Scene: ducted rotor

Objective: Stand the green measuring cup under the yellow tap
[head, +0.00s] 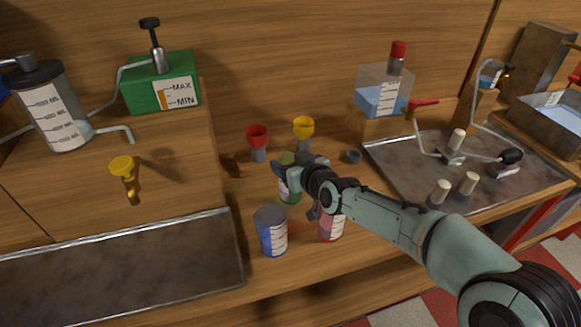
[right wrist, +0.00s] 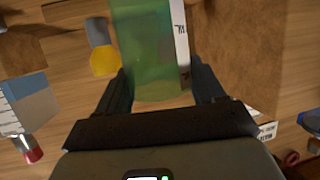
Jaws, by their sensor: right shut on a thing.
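The green measuring cup (head: 291,193) is at the middle of the wooden bench, partly hidden by my right gripper (head: 303,172). In the right wrist view the green cup (right wrist: 153,45) fills the space between the fingers of my right gripper (right wrist: 160,88), which is shut on it. I cannot tell whether its base touches the bench. The yellow tap (head: 124,172) sticks out from the raised wooden block at the left, above a metal tray (head: 120,268). The cup is to the right of the tap, well apart from it. My left gripper is not in view.
A blue cup (head: 271,231) and a red cup (head: 330,228) stand in front of the green one. Red (head: 257,138) and yellow (head: 303,127) funnel-shaped pieces stand behind it. A bent spout (head: 115,131) hangs near the tap. The tray below the tap is bare.

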